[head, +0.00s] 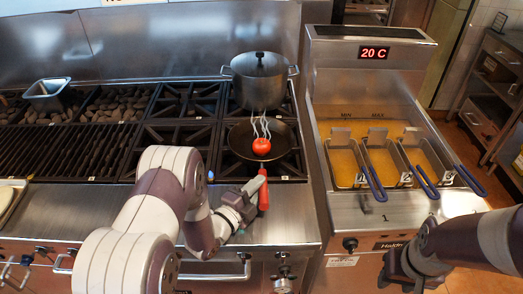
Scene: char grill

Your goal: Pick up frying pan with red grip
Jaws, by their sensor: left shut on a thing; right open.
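The frying pan (240,139) is dark and sits on a stove grate. Its red grip (263,196) points toward me over the front ledge. A red tomato (261,147) with white steam marks above it lies in the pan. My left gripper (255,191) is shut on the red grip. Its fingers are small in the view and partly hide the grip. My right gripper (400,272) is open and empty at the lower right, in front of the fryer and apart from the pan.
A lidded steel pot (259,82) stands on the grate behind the pan. A fryer (335,205) with several blue-handled baskets is on the right. A char grill (65,150) and a small metal container (48,94) are on the left. The steel ledge (290,215) beside the grip is clear.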

